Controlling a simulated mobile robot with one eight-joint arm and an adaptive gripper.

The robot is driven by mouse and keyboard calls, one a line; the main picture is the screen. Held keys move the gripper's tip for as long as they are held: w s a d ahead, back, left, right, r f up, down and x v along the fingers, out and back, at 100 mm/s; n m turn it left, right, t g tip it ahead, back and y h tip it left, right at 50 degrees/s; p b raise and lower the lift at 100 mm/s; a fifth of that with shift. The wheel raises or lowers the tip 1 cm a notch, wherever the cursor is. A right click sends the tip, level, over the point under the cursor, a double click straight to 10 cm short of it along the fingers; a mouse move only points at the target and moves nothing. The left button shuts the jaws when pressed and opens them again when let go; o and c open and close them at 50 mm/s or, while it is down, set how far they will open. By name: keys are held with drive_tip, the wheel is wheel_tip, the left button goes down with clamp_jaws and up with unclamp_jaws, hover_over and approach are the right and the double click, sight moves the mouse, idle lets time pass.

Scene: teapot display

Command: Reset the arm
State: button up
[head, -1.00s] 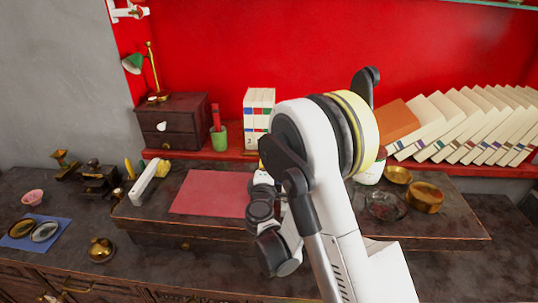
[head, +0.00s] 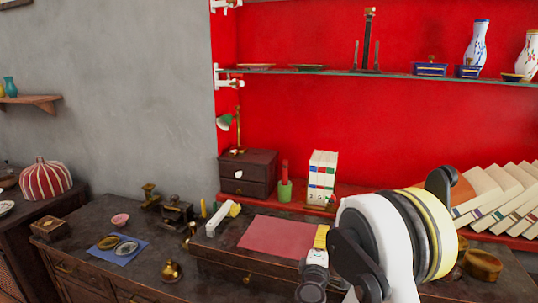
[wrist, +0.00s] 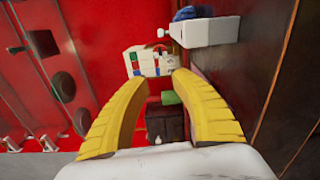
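My arm (head: 385,245) rises from the lower right of the head view and bends down at a white joint with a yellow ring. My gripper shows in the wrist view (wrist: 166,78) as two curved yellow fingers. Their tips are apart and nothing is held between them. In the head view only a small yellow part of the gripper (head: 321,236) shows beside the red mat, partly hidden by the wrist. A green cup (wrist: 171,98) and white books (wrist: 150,62) appear beyond the fingers in the wrist view.
A dark desk (head: 215,262) bears a red mat (head: 278,237). Behind it stand a small drawer box (head: 248,176), books (head: 321,177) and a green cup (head: 285,191). A glass shelf (head: 400,75) holds vases. Brass bowls (head: 483,265) sit right of my arm.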

drive_tip(key=shift+s+d+r+m, duration=0.15)
drive_tip(key=shift+s+r+m, duration=0.15)
drive_tip(key=shift+s+r, duration=0.4)
drive_tip(key=s+d+r+m+g, duration=0.65)
drive_tip(key=s+d+m, duration=0.2)
drive_tip(key=s, duration=0.35)
drive_tip(key=s+a+f+m+g+y, duration=0.1)
drive_tip(key=s+a+m+y, duration=0.1)
drive_tip(key=s, duration=0.8)
drive_tip(key=s+a+f+m+g+y, duration=0.1)
drive_tip(key=s+a+m+g+y, duration=0.1)
drive_tip(key=s, duration=0.9)
drive_tip(key=a+m+y, duration=0.1)
drive_tip(key=a+m, duration=0.1)
drive_tip(key=shift+s+a+f+y, duration=0.15)
drive_tip(key=shift+s+a+y, duration=0.15)
drive_tip(key=shift+a, duration=0.1)
drive_tip(key=shift+g, duration=0.25)
